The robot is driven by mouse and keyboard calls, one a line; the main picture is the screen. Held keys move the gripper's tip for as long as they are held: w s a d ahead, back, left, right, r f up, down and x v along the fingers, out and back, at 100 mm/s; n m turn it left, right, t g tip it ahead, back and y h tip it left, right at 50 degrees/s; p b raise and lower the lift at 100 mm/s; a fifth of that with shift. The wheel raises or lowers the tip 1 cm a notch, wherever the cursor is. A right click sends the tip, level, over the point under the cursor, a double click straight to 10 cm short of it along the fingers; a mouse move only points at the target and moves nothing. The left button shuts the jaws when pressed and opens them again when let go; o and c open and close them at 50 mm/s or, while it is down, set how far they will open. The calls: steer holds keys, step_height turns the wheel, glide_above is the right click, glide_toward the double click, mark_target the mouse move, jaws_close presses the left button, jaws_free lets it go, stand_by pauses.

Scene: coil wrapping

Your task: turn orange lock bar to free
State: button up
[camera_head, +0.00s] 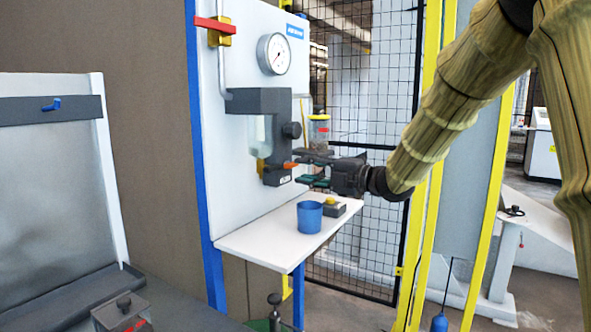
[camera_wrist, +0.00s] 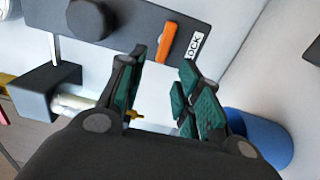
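The orange lock bar (camera_wrist: 167,42) sits on the dark grey panel (camera_wrist: 135,18), beside a white label reading "OCK" in the wrist view. The bar is slightly tilted there. In the head view the lock bar (camera_head: 290,165) shows small at the lower part of the dark unit (camera_head: 262,100). My gripper (camera_head: 308,168) is in front of the unit, close to the bar. In the wrist view my gripper (camera_wrist: 158,85) has its green-padded fingers spread apart with nothing between them. The bar appears just beyond the fingertips, and I cannot tell whether they touch it.
A blue cup (camera_head: 309,217) and a small block with a yellow button (camera_head: 331,202) stand on the white shelf (camera_head: 265,240) below. A dark knob (camera_wrist: 88,18) is on the panel. A jar (camera_head: 319,130) with a yellow lid stands behind my gripper.

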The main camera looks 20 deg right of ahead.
steer(key=v, duration=0.6)
steer(key=shift+s+d, duration=0.25)
